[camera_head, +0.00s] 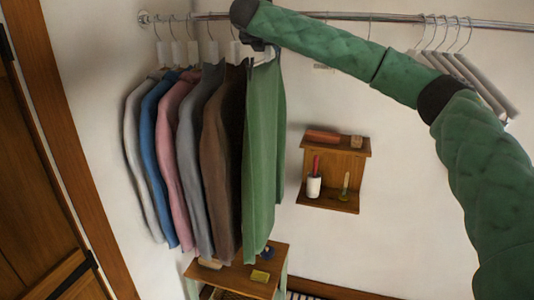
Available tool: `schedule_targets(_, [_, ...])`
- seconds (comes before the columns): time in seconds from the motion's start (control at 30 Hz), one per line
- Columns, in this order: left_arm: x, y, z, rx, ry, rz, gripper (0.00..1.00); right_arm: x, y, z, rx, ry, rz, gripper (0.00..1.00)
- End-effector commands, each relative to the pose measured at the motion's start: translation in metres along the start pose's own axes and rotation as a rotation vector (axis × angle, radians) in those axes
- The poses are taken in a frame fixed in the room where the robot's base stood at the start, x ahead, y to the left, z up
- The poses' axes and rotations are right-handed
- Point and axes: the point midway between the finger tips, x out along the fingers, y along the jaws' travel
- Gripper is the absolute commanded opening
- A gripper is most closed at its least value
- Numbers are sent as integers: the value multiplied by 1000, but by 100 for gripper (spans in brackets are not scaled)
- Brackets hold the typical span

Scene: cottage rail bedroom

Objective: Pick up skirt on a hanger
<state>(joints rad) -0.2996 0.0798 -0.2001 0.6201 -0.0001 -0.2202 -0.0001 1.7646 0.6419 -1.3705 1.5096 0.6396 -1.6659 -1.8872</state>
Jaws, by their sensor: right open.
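A long green garment (262,160), which looks like the skirt, hangs at the right end of a row of clothes. The white piece of its hanger (263,57) shows at its top. My right arm comes in from the right in a green quilted sleeve, and my right gripper (257,42) is at the top of the green garment, by its hanger and just below the rail. The gripper is open; its fingers are small, dark and partly hidden by the wrist, so I cannot tell whether they touch the hanger. My left gripper is not in view.
A metal rail (400,18) runs across the top. Several other garments (185,160) hang close on the left, and several empty hangers (470,75) on the right. A wooden wall shelf (308,200) and a low wooden stand (276,257) are beyond and below. A wooden door (30,180) is at left.

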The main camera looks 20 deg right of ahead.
Motion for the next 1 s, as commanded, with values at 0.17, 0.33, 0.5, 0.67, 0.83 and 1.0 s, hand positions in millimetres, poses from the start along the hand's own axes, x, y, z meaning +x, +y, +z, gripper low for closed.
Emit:
schedule_targets(0.17, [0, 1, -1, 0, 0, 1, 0, 0, 0, 0, 0, 0, 0, 42])
schedule_targets(0.33, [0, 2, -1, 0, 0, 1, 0, 0, 0, 0, 0, 0, 0, 8])
schedule_targets(0.5, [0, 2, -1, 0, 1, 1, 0, 0, 0, 0, 0, 0, 0, 0])
schedule_targets(0.67, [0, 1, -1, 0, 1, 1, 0, 0, 0, 0, 0, 0, 0, 0])
schedule_targets(0.83, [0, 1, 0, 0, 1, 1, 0, 0, 0, -1, 0, 1, 0, 0])
schedule_targets(1.0, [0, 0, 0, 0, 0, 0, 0, 1, 0, -1, 0, 1, 0, 0])
